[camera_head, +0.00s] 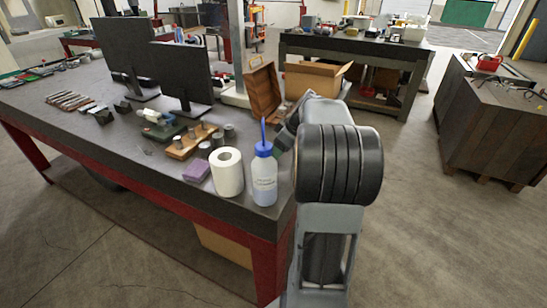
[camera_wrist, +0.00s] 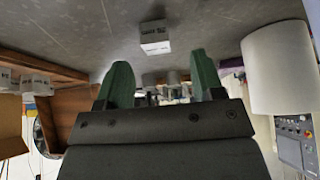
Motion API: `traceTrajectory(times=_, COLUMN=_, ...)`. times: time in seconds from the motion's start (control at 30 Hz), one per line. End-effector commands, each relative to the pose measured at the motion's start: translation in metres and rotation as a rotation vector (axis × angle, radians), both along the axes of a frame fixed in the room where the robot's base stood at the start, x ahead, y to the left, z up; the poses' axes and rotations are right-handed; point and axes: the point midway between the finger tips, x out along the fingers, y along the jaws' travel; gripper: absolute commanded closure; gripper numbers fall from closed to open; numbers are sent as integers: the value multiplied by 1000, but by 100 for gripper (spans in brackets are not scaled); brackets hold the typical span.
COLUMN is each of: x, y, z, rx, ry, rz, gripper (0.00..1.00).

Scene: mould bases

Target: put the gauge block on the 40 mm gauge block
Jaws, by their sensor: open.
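In the wrist view, a small light grey block (camera_wrist: 155,38) sits on the grey bench surface, beyond and between my fingertips. It looks like a gauge block, but I cannot read a size on it. My gripper (camera_wrist: 162,74) is open, its two green fingers apart with nothing between them; the block is clear of both. Two more small grey blocks with dark marks (camera_wrist: 38,84) show at the left edge of the wrist view; I cannot tell whether one is the 40 mm block.
A white paper roll (camera_head: 227,172) and a blue-capped bottle (camera_head: 264,176) stand at the bench's near corner. A purple block (camera_head: 196,170) and a wooden holder with metal cylinders (camera_head: 182,151) lie left of them. An open wooden box (camera_head: 262,92) stands behind. Monitors stand further left.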

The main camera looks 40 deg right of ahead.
Motion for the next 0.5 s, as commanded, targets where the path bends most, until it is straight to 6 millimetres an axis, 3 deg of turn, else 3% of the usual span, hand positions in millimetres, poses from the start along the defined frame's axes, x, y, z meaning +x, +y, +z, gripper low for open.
traceTrajectory(times=0.2, x=14, y=4, z=-26, rx=4, ry=3, rz=2, gripper=38)
traceTrajectory(times=0.5, x=20, y=7, z=-37, rx=1, ry=0, rz=0, gripper=38)
